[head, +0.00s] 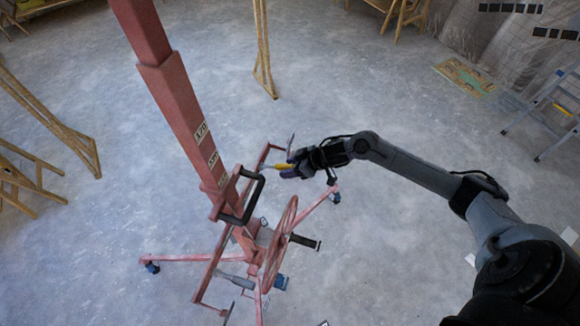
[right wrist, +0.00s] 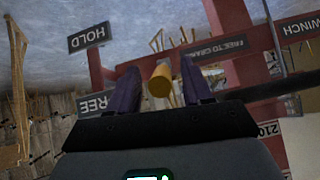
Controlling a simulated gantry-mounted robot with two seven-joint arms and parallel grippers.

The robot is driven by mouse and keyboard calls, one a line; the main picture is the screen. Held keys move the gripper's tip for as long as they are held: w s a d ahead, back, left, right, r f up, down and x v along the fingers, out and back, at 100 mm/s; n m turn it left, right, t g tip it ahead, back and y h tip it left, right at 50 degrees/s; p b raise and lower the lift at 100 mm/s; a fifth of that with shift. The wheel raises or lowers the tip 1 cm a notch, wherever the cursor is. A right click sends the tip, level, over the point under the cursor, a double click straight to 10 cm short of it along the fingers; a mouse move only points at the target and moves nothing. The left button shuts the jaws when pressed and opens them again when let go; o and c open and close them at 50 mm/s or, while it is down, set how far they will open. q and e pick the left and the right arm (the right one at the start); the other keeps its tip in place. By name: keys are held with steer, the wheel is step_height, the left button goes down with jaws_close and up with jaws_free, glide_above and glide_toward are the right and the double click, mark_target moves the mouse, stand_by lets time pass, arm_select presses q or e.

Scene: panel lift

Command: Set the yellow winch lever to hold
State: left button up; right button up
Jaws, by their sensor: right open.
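The yellow winch lever (head: 284,166) sticks out from the red panel lift (head: 183,115), beside the lift's mast. My right gripper (head: 290,170) is at this lever. In the right wrist view the lever's round yellow end (right wrist: 160,80) lies between the two fingers of my right gripper (right wrist: 160,90). The fingers are apart, and a gap shows on each side of the lever. A HOLD label (right wrist: 90,37) and a FREE label (right wrist: 98,102) are on the left of that view, turned upside down. Which one the lever points to I cannot tell. My left gripper is not in view.
The lift's red handwheel (head: 280,243) and black handle (head: 243,200) are close to my right gripper. The lift's legs (head: 190,258) spread over the floor. Wooden trestles (head: 30,180) stand left, and a stepladder (head: 552,112) stands right. Open floor surrounds the lift.

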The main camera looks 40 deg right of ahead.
steer(key=shift+w+f, duration=0.1)
jaws_close()
stand_by(0.3)
steer(key=shift+a, duration=0.1)
